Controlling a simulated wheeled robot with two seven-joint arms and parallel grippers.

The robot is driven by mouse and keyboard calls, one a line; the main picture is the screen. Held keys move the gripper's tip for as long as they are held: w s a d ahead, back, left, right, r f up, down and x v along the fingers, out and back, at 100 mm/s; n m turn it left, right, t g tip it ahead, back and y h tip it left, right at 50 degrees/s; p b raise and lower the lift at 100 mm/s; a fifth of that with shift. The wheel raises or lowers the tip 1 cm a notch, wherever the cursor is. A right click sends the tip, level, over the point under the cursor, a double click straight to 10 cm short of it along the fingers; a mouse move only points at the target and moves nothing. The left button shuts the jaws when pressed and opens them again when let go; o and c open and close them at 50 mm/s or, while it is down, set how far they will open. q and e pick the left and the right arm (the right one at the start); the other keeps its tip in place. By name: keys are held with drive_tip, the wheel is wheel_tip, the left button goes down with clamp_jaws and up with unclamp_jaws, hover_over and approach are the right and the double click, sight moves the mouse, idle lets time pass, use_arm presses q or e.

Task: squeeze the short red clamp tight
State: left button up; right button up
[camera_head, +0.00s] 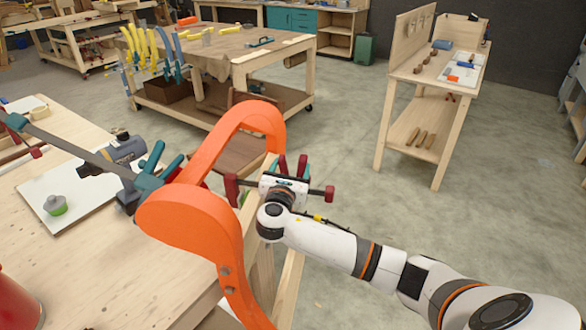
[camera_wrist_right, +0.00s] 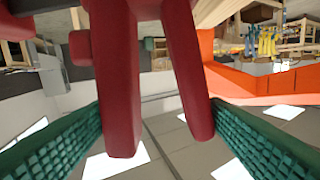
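The short red clamp (camera_head: 231,189) is in the head view at the right side of the large orange curved form (camera_head: 190,215), partly hidden by my right gripper (camera_head: 284,174). In the right wrist view two dark red jaws of the clamp (camera_wrist_right: 118,90) hang side by side with a gap between them. My right gripper (camera_wrist_right: 156,112) has its two green ribbed fingers wide apart, one on each side of the jaws. I see a gap at the left finger; at the right finger the jaw is close, and I cannot tell if it touches. My left gripper is not in view.
A long teal bar clamp (camera_head: 85,148) reaches from the left to the orange form. A white board with a green-based cup (camera_head: 55,206) and a red container (camera_head: 14,302) are on the wooden bench (camera_head: 110,265). A wooden shelf table (camera_head: 440,75) stands back right. Open floor lies right.

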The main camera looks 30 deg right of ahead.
drive_tip(key=shift+f, duration=0.15)
idle(0.3)
drive_tip(key=shift+w+d+f+b, duration=0.15)
drive_tip(key=shift+d+f+b, duration=0.2)
drive_tip(key=shift+f, duration=0.35)
